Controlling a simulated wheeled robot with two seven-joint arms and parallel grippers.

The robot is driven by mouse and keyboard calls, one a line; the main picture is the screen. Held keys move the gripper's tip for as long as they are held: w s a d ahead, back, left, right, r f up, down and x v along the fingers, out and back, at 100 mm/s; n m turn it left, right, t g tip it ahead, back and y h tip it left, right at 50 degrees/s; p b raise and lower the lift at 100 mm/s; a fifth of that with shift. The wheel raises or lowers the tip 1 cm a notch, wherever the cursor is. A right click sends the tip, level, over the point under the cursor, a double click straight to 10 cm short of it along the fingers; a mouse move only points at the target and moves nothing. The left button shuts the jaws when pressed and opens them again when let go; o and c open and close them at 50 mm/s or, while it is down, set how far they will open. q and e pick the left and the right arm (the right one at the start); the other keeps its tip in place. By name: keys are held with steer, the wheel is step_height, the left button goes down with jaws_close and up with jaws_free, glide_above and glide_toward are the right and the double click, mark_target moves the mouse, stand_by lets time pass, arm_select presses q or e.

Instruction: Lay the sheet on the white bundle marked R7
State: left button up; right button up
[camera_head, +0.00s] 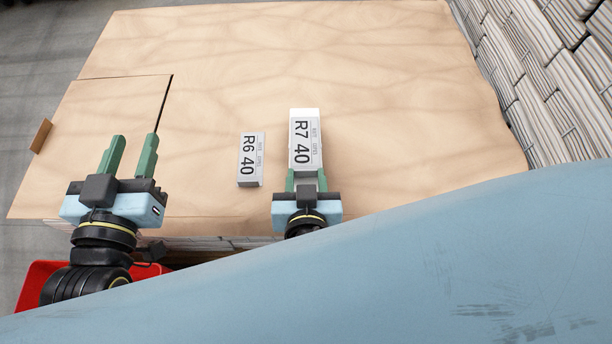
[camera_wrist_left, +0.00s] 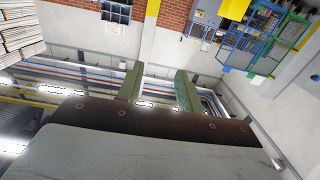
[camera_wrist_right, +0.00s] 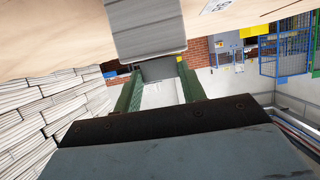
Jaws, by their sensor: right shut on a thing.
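My right gripper (camera_head: 306,177) is at the near end, shut on a pale sheet. In the right wrist view, the sheet (camera_wrist_right: 160,70) lies between the fingers, right by the edge of the grey layered bundle (camera_wrist_right: 148,28). Any gap is unclear. My left gripper (camera_head: 135,139) is open and empty.
The tan surface (camera_head: 290,50) is clear beyond both. Stacked newspapers (camera_head: 550,90) line the right edge. A red container (camera_head: 38,280) stands at the lower left.

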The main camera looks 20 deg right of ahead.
steer(key=shift+f, duration=0.15)
steer(key=o, duration=1.2)
